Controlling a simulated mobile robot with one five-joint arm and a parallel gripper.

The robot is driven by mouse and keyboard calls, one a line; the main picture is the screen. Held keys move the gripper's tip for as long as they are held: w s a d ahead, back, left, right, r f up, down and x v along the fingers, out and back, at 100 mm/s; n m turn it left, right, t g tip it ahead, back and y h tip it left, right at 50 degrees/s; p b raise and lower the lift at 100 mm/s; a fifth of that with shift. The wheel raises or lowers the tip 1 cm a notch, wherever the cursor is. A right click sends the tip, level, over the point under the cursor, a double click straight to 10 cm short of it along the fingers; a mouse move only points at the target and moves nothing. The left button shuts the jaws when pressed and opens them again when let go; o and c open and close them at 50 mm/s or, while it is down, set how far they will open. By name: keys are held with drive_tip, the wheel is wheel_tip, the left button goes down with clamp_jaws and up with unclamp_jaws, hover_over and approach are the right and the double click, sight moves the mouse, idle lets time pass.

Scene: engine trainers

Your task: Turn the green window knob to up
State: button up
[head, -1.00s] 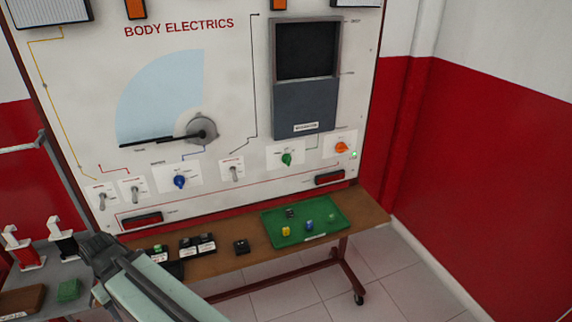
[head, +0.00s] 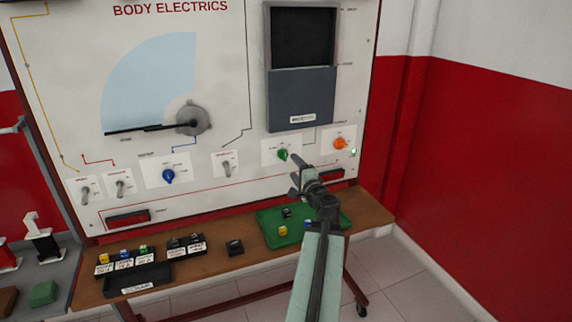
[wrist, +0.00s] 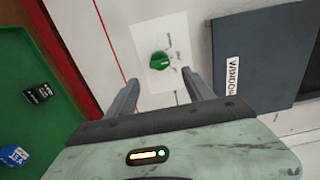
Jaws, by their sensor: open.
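The green window knob (head: 283,154) sits on a white label plate low on the board, left of the orange knob (head: 340,143). In the wrist view the green knob (wrist: 160,61) lies ahead of my gripper, roughly between the lines of its two fingers, a little beyond the tips. My gripper (head: 297,172) is open and empty, just below and right of the knob in the head view. It also shows in the wrist view (wrist: 162,84), with its fingers apart. The fingers do not appear to touch the knob. The small lettering around the knob is unreadable.
The dark blue window panel (head: 302,97) is above the knob. A blue knob (head: 168,176) and toggle switches are to its left. A green tray (head: 268,215) with small blocks lies on the shelf below. A red lamp (head: 330,174) is close to my gripper.

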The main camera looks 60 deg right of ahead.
sight(285, 157)
drive_tip(key=x, duration=0.8)
drive_tip(key=shift+a, duration=0.1)
clamp_jaws()
